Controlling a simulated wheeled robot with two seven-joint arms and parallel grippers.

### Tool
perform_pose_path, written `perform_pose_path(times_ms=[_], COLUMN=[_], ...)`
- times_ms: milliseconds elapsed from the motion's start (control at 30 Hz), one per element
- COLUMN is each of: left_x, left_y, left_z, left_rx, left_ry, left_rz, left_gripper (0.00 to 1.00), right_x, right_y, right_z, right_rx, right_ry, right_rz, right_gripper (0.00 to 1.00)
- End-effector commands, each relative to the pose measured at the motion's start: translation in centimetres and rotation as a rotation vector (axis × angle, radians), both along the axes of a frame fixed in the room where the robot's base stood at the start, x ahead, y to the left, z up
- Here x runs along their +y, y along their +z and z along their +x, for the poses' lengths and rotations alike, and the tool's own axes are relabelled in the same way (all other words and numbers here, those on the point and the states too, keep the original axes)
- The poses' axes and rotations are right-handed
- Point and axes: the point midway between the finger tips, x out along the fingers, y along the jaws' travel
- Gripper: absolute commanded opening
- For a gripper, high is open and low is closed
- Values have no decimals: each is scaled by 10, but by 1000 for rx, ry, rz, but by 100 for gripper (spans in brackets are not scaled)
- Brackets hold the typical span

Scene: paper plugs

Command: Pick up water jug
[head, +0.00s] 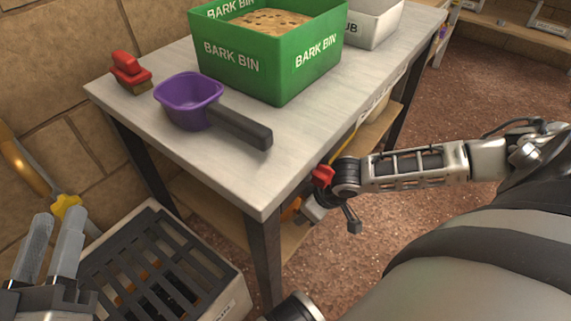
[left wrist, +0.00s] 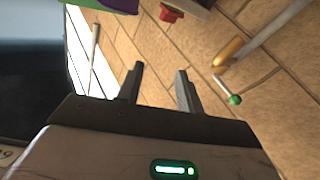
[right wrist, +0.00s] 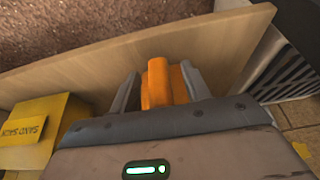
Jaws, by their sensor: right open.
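An orange upright part (right wrist: 158,82) stands between the two fingers of my right gripper (right wrist: 161,76) in the right wrist view. The fingers are apart, with the orange part between them. I cannot tell whether it belongs to the water jug. A bit of orange (head: 291,209) shows under the table in the head view, beside my right gripper (head: 312,208), which is partly hidden there. My left gripper (head: 50,245) is open and empty at the lower left, and its spread fingers also show in the left wrist view (left wrist: 160,75).
The table (head: 185,160) bears a purple scoop (head: 190,100), a red brush (head: 130,73), a green bark bin (head: 270,62) and a white tub (head: 375,25). A slatted crate (head: 160,265) is at lower left. A yellow box (right wrist: 42,125) sits near my right gripper.

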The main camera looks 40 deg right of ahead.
Motion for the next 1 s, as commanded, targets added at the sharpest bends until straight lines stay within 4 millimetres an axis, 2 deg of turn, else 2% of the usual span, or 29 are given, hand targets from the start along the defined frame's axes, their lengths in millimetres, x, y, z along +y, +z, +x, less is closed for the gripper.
perform_pose_path(times_ms=[33, 100, 367, 400, 567, 1000], left_x=[1, 1, 2, 2, 2, 1], left_y=[3, 10, 16, 16, 16, 18], left_z=[2, 3, 3, 3, 3, 3], left_rx=[-54, -106, -137, -137, -136, -117], left_ry=[5, 12, 18, 18, 18, 10], left_rz=[14, 27, 36, 35, 36, 28], left_gripper=[36, 36, 36, 36, 36, 36], right_x=[1, 2, 2, 2, 2, 2], right_y=[-8, -12, -12, -12, -12, -6], right_z=[2, 4, 4, 4, 4, 5], right_rx=[-1, 0, 1, 1, 1, -1], right_ry=[-1, 0, 0, 0, 0, 0], right_rz=[2, 1, 1, 1, 1, 1], right_gripper=[47, 47, 47, 44, 0, 0])
